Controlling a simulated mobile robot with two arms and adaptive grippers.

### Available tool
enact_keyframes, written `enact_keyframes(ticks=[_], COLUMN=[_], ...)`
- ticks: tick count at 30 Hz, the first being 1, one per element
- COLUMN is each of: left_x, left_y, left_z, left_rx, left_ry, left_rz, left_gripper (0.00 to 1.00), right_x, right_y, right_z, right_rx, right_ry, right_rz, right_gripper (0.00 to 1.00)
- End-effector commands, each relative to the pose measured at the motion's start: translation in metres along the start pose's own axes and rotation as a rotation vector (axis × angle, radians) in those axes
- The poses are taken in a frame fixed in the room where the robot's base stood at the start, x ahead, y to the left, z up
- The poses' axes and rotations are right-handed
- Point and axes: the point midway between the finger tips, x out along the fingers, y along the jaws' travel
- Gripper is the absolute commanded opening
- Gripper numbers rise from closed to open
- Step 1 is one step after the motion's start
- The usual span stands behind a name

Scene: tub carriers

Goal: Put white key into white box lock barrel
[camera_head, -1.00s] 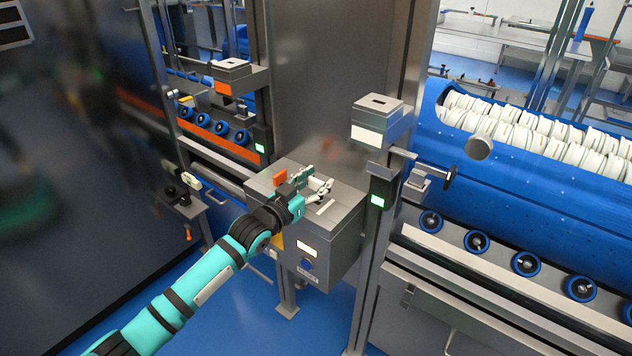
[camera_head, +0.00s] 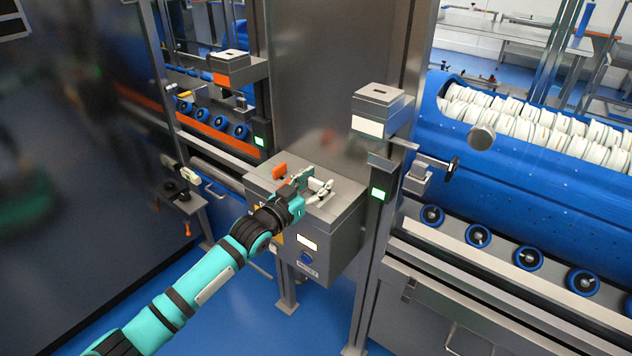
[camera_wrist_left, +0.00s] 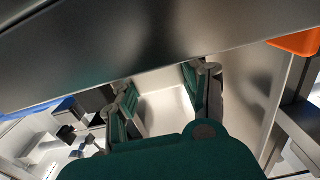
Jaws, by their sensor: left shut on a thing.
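My left gripper (camera_head: 318,187) is low over the top of a grey metal cabinet. It is shut on a pale, flat piece, seen between the fingers in the left wrist view (camera_wrist_left: 165,108); this appears to be the white key, its shape mostly hidden. The white box lock (camera_head: 378,108) is a grey box with a white plate on its front and a dark slot in its top. It stands on the post right of and above the gripper, well apart from it. My right gripper is not in view.
An orange key-like piece (camera_head: 279,172) is on the cabinet top (camera_head: 345,190), close behind the gripper. Another slotted box with an orange plate (camera_head: 230,68) stands at the back left. A handle (camera_head: 440,165) juts out below the white box lock. A blue tub (camera_head: 530,170) fills the right.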

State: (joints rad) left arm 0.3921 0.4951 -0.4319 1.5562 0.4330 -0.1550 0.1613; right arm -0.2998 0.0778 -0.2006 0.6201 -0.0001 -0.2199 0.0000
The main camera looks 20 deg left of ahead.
Motion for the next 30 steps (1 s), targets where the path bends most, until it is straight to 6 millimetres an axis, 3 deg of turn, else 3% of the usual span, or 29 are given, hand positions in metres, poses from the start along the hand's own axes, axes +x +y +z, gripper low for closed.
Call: enact_keyframes(ticks=[9,10,16,25,30], left_x=[0.000,0.000,0.000,-0.003,-0.024], left_y=[0.000,0.000,0.000,0.000,0.000], left_z=[0.008,0.007,0.007,0.008,0.010], left_rx=[0.000,0.000,0.000,0.000,0.000], left_ry=[0.001,0.002,0.001,-0.001,-0.003], left_rz=[0.000,0.000,0.000,0.000,0.000], left_gripper=[0.08,0.46,0.71,0.71,0.71], right_x=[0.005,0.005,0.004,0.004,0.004], right_y=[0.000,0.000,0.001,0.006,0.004], right_z=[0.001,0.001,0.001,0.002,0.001], right_rx=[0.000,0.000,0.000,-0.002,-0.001], right_ry=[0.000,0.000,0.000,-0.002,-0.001], right_rz=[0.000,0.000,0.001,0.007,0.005], right_gripper=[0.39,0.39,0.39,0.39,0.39])
